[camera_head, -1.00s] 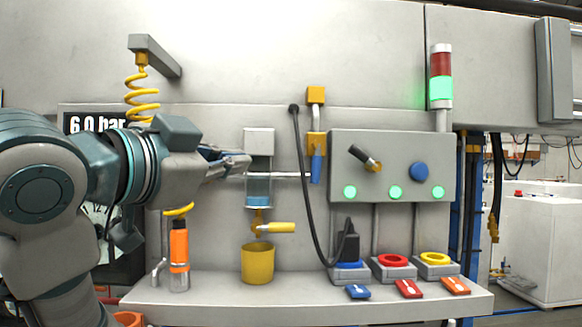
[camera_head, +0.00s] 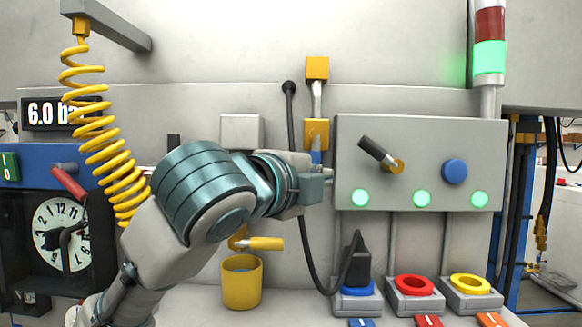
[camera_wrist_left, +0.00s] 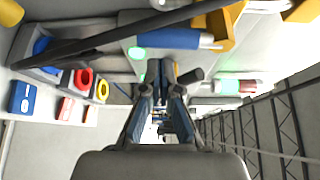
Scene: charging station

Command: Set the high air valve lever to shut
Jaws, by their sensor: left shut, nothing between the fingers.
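A yellow valve body (camera_head: 317,132) sits on the short vertical pipe left of the control box. Its blue lever (camera_head: 316,156) points straight down, in line with the pipe, and its lower part is hidden behind my left gripper (camera_head: 328,180). In the left wrist view the blue lever (camera_wrist_left: 182,40) lies across the top, beside the yellow valve body (camera_wrist_left: 222,30). My left gripper (camera_wrist_left: 167,75) is shut and empty, with its fingers close to the lever's lower end. I cannot tell whether they touch it. My right gripper is not in view.
The grey control box (camera_head: 430,190) with a black knob (camera_head: 380,152), blue button (camera_head: 454,171) and green lamps is right of the gripper. A black cable (camera_head: 303,220) hangs beside it. A lower yellow lever (camera_head: 265,243) is above a yellow cup (camera_head: 241,287). A coiled hose (camera_head: 98,135) hangs left.

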